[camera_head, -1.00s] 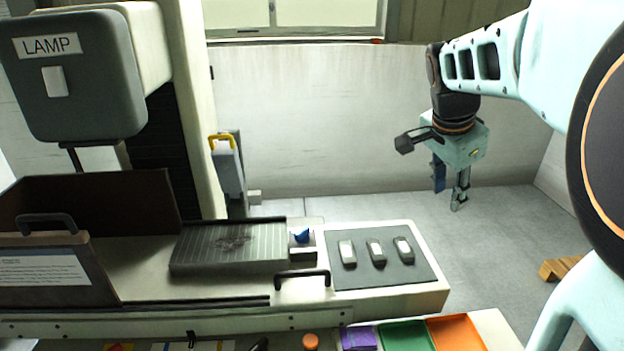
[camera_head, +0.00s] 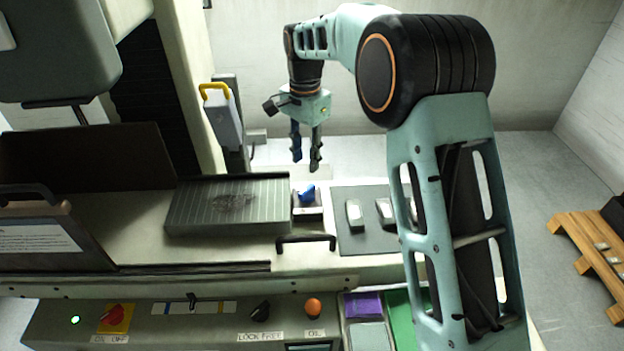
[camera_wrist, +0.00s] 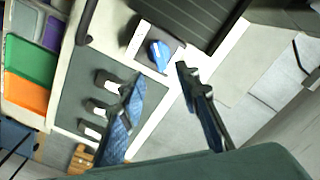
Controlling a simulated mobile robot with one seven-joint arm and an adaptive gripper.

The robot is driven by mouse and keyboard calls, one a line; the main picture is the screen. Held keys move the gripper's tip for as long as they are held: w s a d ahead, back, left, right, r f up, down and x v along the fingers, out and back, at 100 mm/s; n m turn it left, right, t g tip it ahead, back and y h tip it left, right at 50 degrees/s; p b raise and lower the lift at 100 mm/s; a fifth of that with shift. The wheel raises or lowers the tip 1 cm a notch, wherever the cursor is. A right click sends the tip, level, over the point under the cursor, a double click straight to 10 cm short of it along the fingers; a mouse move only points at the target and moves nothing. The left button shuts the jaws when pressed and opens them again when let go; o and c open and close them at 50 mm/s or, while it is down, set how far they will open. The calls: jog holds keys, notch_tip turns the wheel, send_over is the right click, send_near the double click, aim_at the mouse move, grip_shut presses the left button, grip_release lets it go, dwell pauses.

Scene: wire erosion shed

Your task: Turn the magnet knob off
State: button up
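A small blue knob (camera_head: 306,193) sits on a light block at the right end of the grey ribbed plate (camera_head: 180,218). I take it to be the magnet knob. In the wrist view the blue knob (camera_wrist: 160,55) appears just beyond the gap between my fingertips, turned at a slant. My gripper (camera_head: 306,164) hangs fingers-down above and behind the knob, apart from it. In the wrist view my gripper (camera_wrist: 160,73) is open, with nothing between its fingers. No off marking by the knob is readable.
A dark mat (camera_head: 348,238) with several small pale blocks lies right of the knob. A black handle (camera_head: 306,239) stands in front. The front panel has a red switch (camera_head: 116,314), a LOCK/FREE knob (camera_head: 262,308) and an orange OIL button (camera_head: 313,306). A pallet (camera_head: 590,250) is at right.

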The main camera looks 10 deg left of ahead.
aim_at(307, 189)
notch_tip(307, 189, down, 10)
jog(key=shift+d+r+p, duration=0.1)
jog(key=shift+p, duration=0.5)
grip_shut()
